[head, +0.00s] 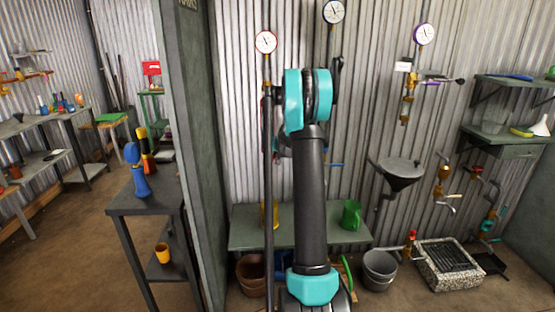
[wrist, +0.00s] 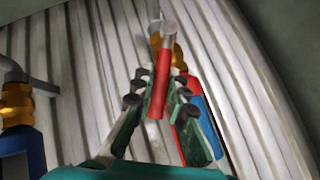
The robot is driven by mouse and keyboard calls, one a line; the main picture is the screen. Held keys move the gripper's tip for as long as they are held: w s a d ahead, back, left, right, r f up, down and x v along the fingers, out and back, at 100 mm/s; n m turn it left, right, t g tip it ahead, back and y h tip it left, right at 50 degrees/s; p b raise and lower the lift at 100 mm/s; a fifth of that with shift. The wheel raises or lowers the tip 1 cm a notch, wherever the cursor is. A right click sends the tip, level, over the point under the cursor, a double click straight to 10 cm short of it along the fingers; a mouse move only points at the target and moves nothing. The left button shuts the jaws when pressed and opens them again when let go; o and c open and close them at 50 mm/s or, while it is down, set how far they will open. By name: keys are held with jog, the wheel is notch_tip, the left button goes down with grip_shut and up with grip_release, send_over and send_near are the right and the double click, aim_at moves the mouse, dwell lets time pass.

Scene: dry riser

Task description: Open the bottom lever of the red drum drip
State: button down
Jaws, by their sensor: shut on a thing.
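In the wrist view, a red lever handle (wrist: 158,88) with a grey metal end stands between the green-padded fingers of my gripper (wrist: 161,92). My gripper is shut on this red handle. A brass fitting (wrist: 177,52) shows just behind its upper end. In the head view my own arm covers the middle of the wall, so my gripper and the lever are hidden there. I cannot make out a drum at the lever.
A red and blue handle (wrist: 205,105) lies close beside the right finger. A brass valve with a blue handle (wrist: 17,105) is at the left. In the head view, a red-rimmed gauge (head: 265,42) tops a dark pipe, and a green bench (head: 245,238) stands below.

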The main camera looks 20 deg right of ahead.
jog(key=shift+w+a+r+n+g+h, duration=0.15)
jog(key=shift+a+n+h, duration=0.2)
jog(key=shift+h, duration=0.2)
jog(key=shift+w+a+r+n+g+h, duration=0.15)
jog(key=shift+a+n+h, duration=0.1)
jog(key=shift+a+h, duration=0.25)
jog(key=shift+s, duration=0.1)
jog(key=c, duration=1.5)
grip_release()
jog(key=v, duration=1.2)
jog(key=shift+a, duration=0.2)
